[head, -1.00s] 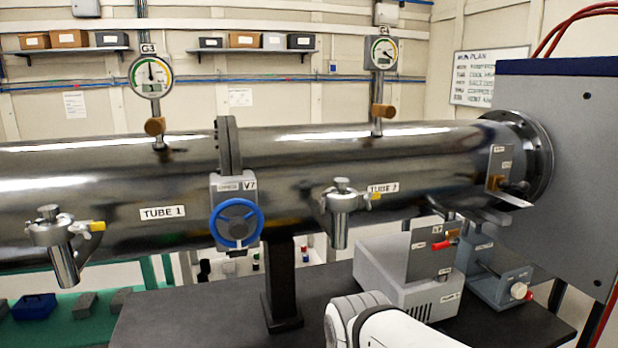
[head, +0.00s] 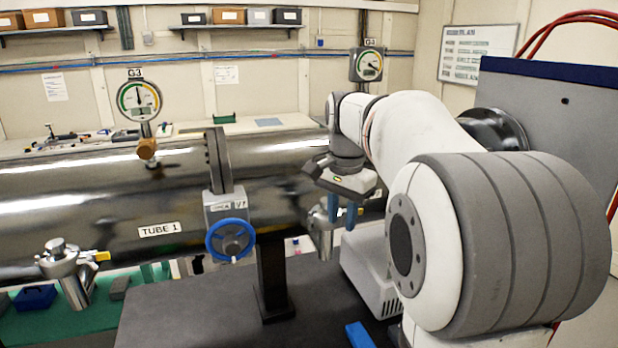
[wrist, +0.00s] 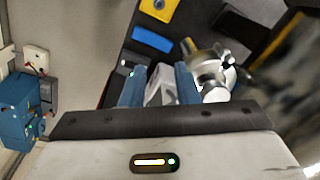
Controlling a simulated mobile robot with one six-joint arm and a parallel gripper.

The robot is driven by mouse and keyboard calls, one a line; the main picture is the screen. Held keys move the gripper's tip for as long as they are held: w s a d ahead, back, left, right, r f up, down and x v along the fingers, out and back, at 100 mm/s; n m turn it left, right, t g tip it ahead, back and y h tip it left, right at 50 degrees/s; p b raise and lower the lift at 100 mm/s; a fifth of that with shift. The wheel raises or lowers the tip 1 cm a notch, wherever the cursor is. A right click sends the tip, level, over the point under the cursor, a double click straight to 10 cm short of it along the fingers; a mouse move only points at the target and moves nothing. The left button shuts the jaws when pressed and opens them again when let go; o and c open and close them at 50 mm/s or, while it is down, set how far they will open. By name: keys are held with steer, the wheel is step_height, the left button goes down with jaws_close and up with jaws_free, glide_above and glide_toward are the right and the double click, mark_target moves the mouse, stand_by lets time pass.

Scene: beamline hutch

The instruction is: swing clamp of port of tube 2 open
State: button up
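The port of tube 2 (head: 319,232) is a metal stub hanging from the near side of the steel tube, partly hidden behind my gripper in the head view. In the wrist view, the shiny port with its clamp (wrist: 212,78) is just right of the right finger. A small yellow bit of the clamp lever (head: 376,194) seems to show right of my gripper. My gripper (head: 342,214) points down at the port, with its blue fingers apart. In the wrist view, the gap between the fingers (wrist: 160,88) holds nothing clearly gripped. I cannot tell whether a finger touches the port.
The tube 1 port (head: 68,262) with a yellow lever hangs at left. A blue valve wheel (head: 230,240) stands between the tubes. A grey box (head: 372,268) sits on the dark bench (head: 200,320), with a blue block (head: 359,335) near its front. Gauges rise above the tube.

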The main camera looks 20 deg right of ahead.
steer(key=w+d+r+m, duration=0.2)
steer(key=w+d+r+m+p, duration=0.1)
steer(key=w+d, duration=0.1)
steer(key=w+d+r+m, duration=0.2)
steer(key=shift+w+d+r+m+g, duration=0.25)
steer(key=shift+d+r+m+g, duration=0.05)
steer(key=shift+d+g, duration=0.1)
steer(key=shift+w+d, duration=0.1)
steer(key=shift+d, duration=0.05)
step_height(320, 180, down, 8)
steer(key=shift+r+p, duration=0.2)
steer(key=shift+p, duration=0.25)
jaws_close()
